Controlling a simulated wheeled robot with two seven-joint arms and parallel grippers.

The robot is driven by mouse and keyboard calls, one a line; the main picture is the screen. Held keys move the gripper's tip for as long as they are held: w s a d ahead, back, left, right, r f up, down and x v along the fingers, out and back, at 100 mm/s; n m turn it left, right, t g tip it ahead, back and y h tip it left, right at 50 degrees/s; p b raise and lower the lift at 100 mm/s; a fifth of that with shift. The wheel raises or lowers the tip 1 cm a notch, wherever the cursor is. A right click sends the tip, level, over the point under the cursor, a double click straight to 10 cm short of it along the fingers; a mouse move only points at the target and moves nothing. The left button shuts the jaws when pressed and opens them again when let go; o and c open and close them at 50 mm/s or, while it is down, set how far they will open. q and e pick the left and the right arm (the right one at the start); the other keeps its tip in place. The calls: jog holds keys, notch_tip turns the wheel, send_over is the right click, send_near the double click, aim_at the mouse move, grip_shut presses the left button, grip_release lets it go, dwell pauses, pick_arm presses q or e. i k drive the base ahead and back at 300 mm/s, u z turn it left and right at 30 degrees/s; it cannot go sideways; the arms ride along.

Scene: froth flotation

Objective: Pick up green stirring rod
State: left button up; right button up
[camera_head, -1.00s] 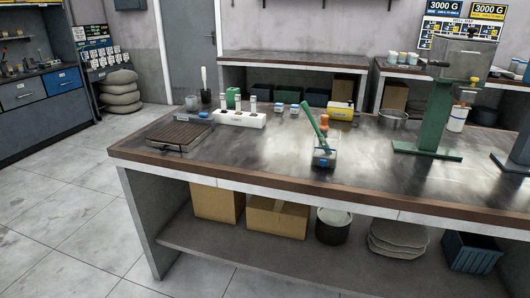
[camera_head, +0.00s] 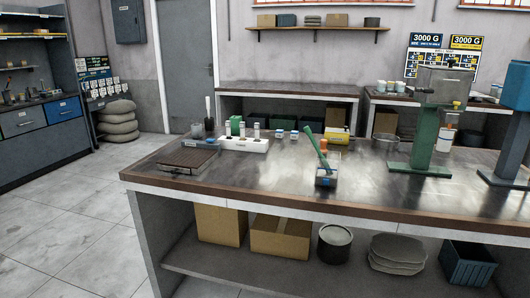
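The green stirring rod (camera_head: 315,146) leans at a tilt, its upper end to the left, with its lower end in a small clear container (camera_head: 326,177) near the front edge of the workbench (camera_head: 245,186). Blue parts show at the container's front; its contents are too small to make out. Neither of my grippers is in view.
An orange-capped item (camera_head: 323,145) and a yellow container (camera_head: 337,135) stand behind the rod. A white rack (camera_head: 245,144) and a dark-topped flat device (camera_head: 187,159) are to the left. A green stand (camera_head: 424,145) is to the right. Bare bench top lies on both sides of the container.

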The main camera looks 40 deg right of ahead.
aim_at(308, 131)
jog(key=u, duration=0.2)
jog(key=i, duration=0.85)
jog(key=z, duration=0.2)
